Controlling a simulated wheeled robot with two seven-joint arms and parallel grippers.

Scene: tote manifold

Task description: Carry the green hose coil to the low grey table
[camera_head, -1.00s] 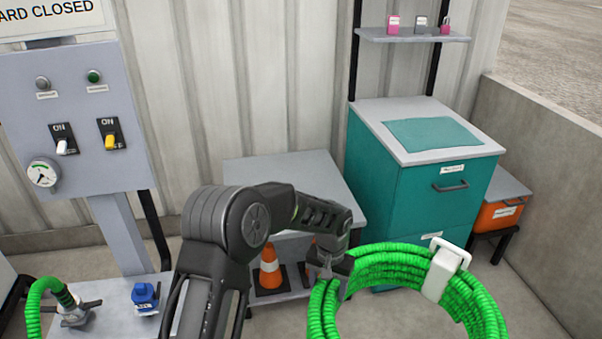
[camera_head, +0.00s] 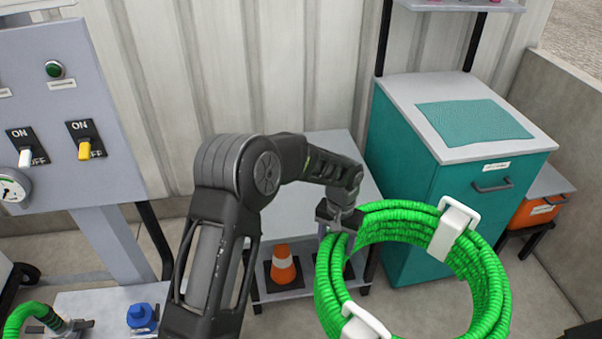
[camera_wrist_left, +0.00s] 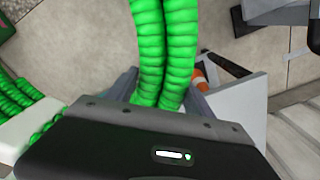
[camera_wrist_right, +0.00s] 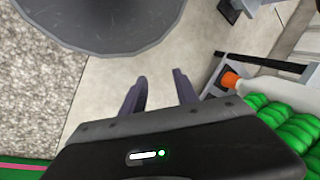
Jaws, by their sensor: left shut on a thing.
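The green hose coil (camera_head: 490,275) is a thick ring of ribbed hose with white clips, held up in the air at the right front of the head view. My left gripper (camera_head: 338,222) is shut on the coil's left side; in the left wrist view the hose (camera_wrist_left: 163,60) runs between its fingers. The low grey table (camera_head: 290,190) stands against the wall behind my left arm, its pale top partly hidden by the arm. My right gripper (camera_wrist_right: 160,92) shows only in its wrist view, with its fingers apart and nothing between them.
A teal cabinet (camera_head: 405,190) stands right of the table. Traffic cones (camera_head: 283,266) sit on the table's lower shelf. An orange box (camera_head: 535,210) is at the far right. A switch panel (camera_head: 60,110) and a blue valve (camera_head: 140,315) are at the left.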

